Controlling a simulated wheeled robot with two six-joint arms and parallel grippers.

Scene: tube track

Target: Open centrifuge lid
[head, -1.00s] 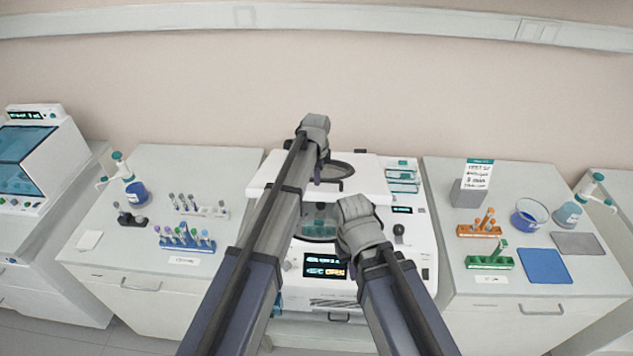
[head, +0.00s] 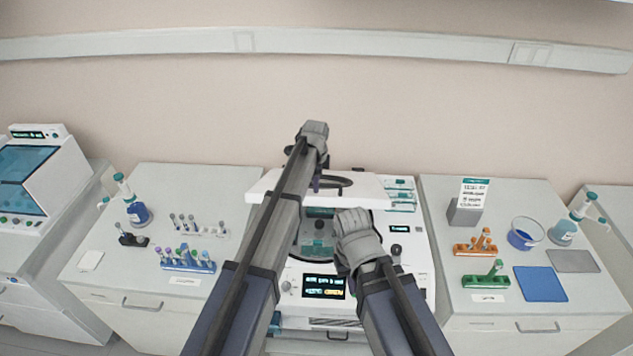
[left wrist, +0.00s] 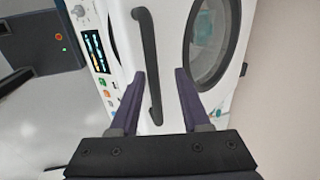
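The white centrifuge (head: 408,270) stands in the middle with its lid (head: 372,193) raised. The bowl with its teal rotor (head: 318,246) shows below the lid. My left gripper (head: 317,182) is above the lid. In the left wrist view its two fingers (left wrist: 160,75) are apart, with the dark lid handle (left wrist: 150,60) between them and gaps visible. The lid's round window (left wrist: 210,45) shows beyond. My right gripper (head: 355,232) is over the front right of the centrifuge; its fingers are hidden below its body.
The left bench (head: 235,180) holds tube racks and a blue-liquid bottle (head: 139,213). The right bench (head: 450,305) holds orange and green racks, a bowl (head: 525,233) and a blue mat (head: 540,284). The wall (head: 300,100) is behind. My arms cover part of the centrifuge.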

